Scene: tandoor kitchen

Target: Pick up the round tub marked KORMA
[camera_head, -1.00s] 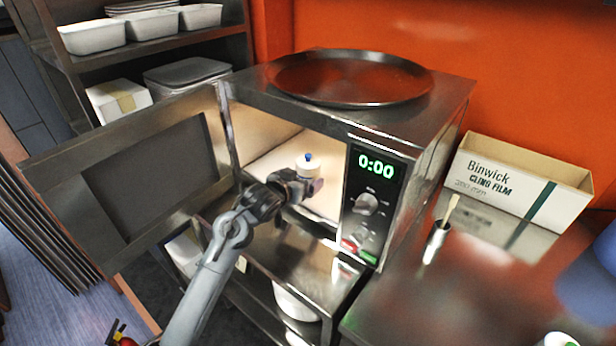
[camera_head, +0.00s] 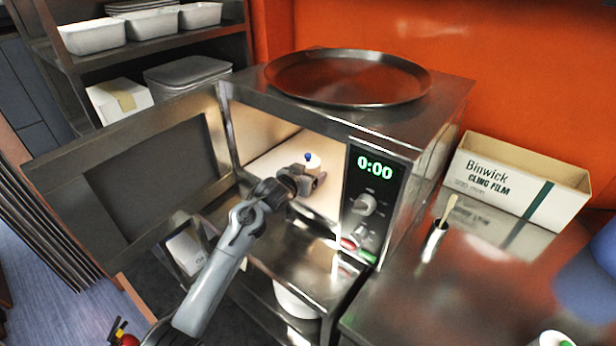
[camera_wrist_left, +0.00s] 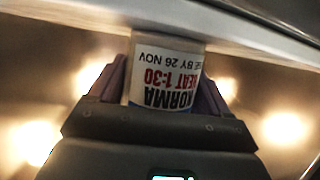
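The round tub is white with a printed label. In the left wrist view the tub (camera_wrist_left: 168,65) shows KORMA, HEAT 1:30 and USE BY 26 NOV upside down. In the head view the tub (camera_head: 313,164) is inside the open microwave (camera_head: 440,140), with a small blue spot at its top. My left gripper (camera_head: 305,181) reaches in through the doorway. In the left wrist view its fingers (camera_wrist_left: 167,88) stand on both sides of the tub, close to its walls. I cannot tell whether they press on it. The tub's lower part is hidden. My right gripper is not in view.
The microwave door (camera_head: 135,185) stands open to the left of my arm. The panel (camera_head: 370,205) reads 0:00. A round dark tray (camera_head: 348,78) lies on top. A metal cup with a stick (camera_head: 436,240) and a Binwick cling film box (camera_head: 515,180) stand to the right.

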